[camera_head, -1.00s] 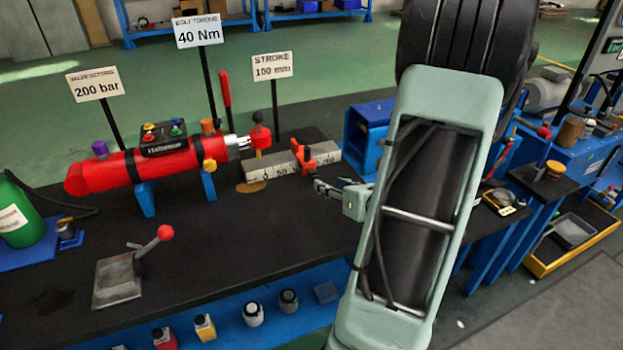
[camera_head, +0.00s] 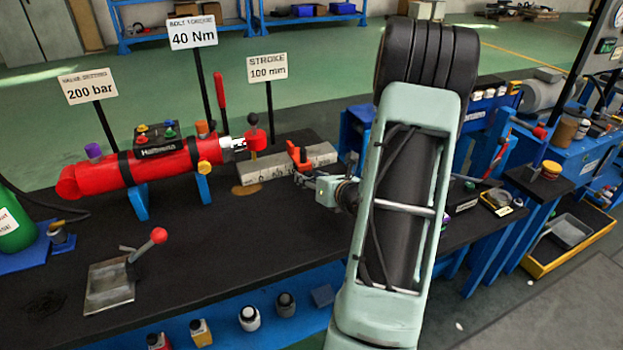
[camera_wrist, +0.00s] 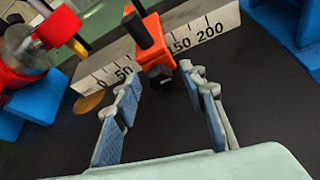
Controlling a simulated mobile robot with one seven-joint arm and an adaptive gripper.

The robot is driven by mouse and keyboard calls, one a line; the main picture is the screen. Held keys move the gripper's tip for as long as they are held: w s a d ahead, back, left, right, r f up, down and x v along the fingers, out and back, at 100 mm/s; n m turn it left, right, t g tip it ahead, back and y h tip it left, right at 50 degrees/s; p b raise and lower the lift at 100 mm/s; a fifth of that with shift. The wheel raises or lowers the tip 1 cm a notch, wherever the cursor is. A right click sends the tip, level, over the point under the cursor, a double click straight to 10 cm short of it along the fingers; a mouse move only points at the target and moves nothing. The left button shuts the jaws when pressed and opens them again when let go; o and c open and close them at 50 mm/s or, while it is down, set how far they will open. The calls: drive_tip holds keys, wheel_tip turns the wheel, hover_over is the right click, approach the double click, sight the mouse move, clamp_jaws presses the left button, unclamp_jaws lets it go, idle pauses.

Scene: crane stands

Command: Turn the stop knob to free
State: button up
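The orange stop (camera_wrist: 160,45) sits astride a pale measuring scale (camera_wrist: 100,78), between its marks 50 and 150 in the wrist view. A black handle rises from its top. A small dark knob (camera_wrist: 160,74) shows on its near face. In the head view the stop (camera_head: 297,156) is at the scale's near side. My gripper (camera_wrist: 161,78) is open, one finger on each side of the knob, with no clear contact. In the head view my gripper (camera_head: 306,181) is close to the stop, partly hidden by my arm.
A red cylinder (camera_head: 90,176) on blue supports lies left of the scale, its rod end (camera_head: 255,136) near the scale's zero. A red-knobbed lever (camera_head: 158,236) stands on the bench at front left. The black bench top (camera_head: 230,235) is clear in between.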

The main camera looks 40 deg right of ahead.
clamp_jaws()
drive_tip(key=shift+f+h+b, duration=0.1)
drive_tip(key=shift+h+b, duration=0.2)
drive_tip(key=shift+b, duration=0.55)
drive_tip(key=shift+a+f+n+b, duration=0.1)
drive_tip(key=shift+n+b, duration=0.3)
drive_tip(key=shift+b, duration=0.15)
drive_tip(key=n+h+b, duration=0.1)
drive_tip(key=b, duration=0.4)
drive_tip(key=shift+w+a+f+n, duration=0.1)
drive_tip(key=shift+n, duration=0.2)
drive_tip(key=n+h+b, duration=0.1)
drive_tip(key=n+b, duration=0.1)
drive_tip(key=b, duration=0.6)
drive_tip(key=shift+a+g+h, duration=0.1)
drive_tip(key=shift+g+h, duration=0.2)
drive_tip(key=shift+h, duration=0.1)
drive_tip(key=shift+b, duration=0.6)
drive_tip(key=shift+r+n+b, duration=0.3)
drive_tip(key=shift+n+b, duration=0.1)
drive_tip(key=shift+b, duration=0.3)
